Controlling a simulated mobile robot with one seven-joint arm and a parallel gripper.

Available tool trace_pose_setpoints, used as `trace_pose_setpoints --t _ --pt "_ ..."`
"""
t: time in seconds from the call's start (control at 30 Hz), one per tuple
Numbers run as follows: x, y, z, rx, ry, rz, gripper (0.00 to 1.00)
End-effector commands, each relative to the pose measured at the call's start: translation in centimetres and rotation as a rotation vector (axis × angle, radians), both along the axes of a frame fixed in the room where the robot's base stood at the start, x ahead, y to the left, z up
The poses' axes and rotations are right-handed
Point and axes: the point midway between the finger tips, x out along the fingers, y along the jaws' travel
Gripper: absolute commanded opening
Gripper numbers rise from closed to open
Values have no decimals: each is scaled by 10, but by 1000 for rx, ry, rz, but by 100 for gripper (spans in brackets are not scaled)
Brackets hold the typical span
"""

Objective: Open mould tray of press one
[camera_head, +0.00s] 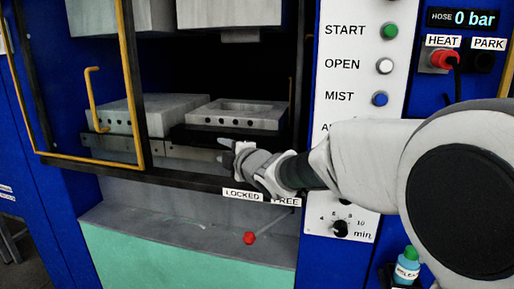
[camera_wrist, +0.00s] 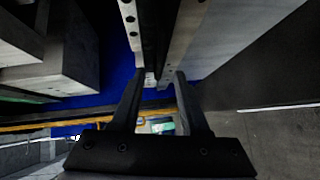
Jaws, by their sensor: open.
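Press one, as I take it, is the blue-framed press in the head view. Its grey lower mould block (camera_head: 235,114) with a row of holes sits on a dark plate. A metal front bar (camera_head: 185,153) of the tray runs below it. My gripper (camera_head: 230,153) is at the right end of this bar, in front of the press opening. In the wrist view my gripper (camera_wrist: 160,78) is open, with a small pale piece of metal (camera_wrist: 150,78) near its fingertips. I cannot tell whether they touch it. A lever with a red knob (camera_head: 249,238) points down-left below the LOCKED label.
A yellow-framed guard (camera_head: 128,80) with a yellow handle (camera_head: 91,100) stands at the left of the opening. The control panel (camera_head: 345,100) is right, behind my arm. The upper mould block (camera_head: 230,12) hangs above. A small blue bottle (camera_head: 406,267) stands lower right.

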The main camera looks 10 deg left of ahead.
Motion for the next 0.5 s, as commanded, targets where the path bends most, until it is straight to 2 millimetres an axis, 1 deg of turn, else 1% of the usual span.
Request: trace_pose_setpoints --t 0.03,0.2,0.33,0.5 --pt "7 7 -2 -1 2 1 45" --pt "26 23 -6 -1 0 0 45" --pt "36 31 -7 -1 1 0 45" --pt "42 36 -8 0 0 0 45"
